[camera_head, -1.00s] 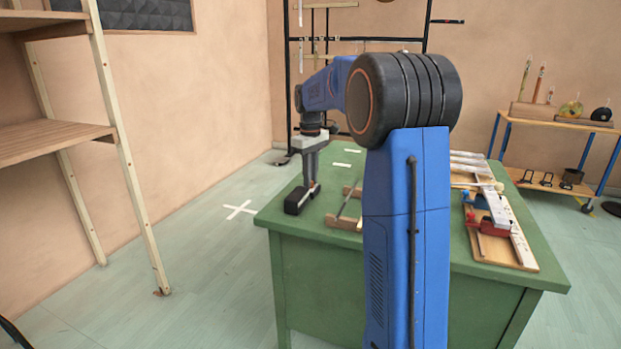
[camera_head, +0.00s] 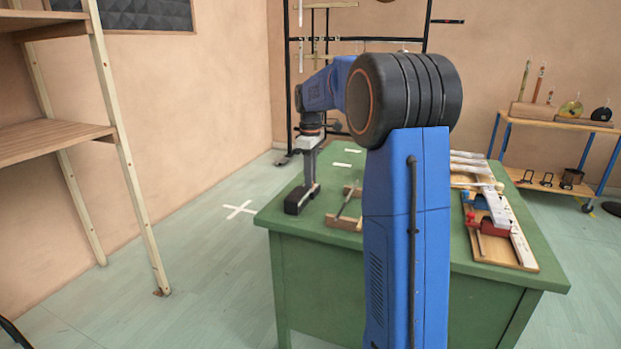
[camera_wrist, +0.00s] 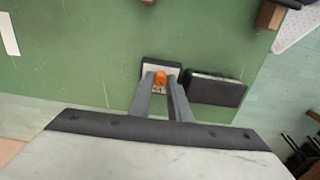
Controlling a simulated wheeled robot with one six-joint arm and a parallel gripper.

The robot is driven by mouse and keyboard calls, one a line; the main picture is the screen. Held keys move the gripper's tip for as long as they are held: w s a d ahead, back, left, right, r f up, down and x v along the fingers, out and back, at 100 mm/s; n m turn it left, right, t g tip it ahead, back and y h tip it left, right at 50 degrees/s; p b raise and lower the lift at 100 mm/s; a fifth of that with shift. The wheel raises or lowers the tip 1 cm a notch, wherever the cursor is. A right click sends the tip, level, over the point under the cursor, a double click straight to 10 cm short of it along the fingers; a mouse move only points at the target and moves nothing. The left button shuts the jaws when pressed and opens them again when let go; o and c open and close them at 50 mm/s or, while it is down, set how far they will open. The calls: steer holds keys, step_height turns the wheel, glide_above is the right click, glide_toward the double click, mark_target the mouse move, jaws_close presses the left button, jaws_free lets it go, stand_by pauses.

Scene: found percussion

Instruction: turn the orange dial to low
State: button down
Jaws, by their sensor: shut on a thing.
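The orange dial (camera_wrist: 160,77) sits on a small box with a pale face (camera_wrist: 147,70) in the wrist view. My gripper (camera_wrist: 160,84) reaches down to it, with its two fingers closed in on either side of the dial. In the head view my gripper (camera_head: 308,184) points down at the black box (camera_head: 297,200) near the left edge of the green table. The dial is hidden there. The dial's marks and its setting are too small to read.
A dark block (camera_wrist: 216,89) lies right beside the dial box in the wrist view. A wooden frame (camera_head: 346,210) stands to the right on the green table (camera_head: 300,237). Wooden boards with clamps (camera_head: 497,235) lie at the table's right side.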

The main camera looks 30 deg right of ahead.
steer(key=c, duration=1.6)
jaws_free()
steer(key=shift+c, duration=0.2)
step_height(320, 180, up, 17)
steer(key=shift+r, duration=0.2)
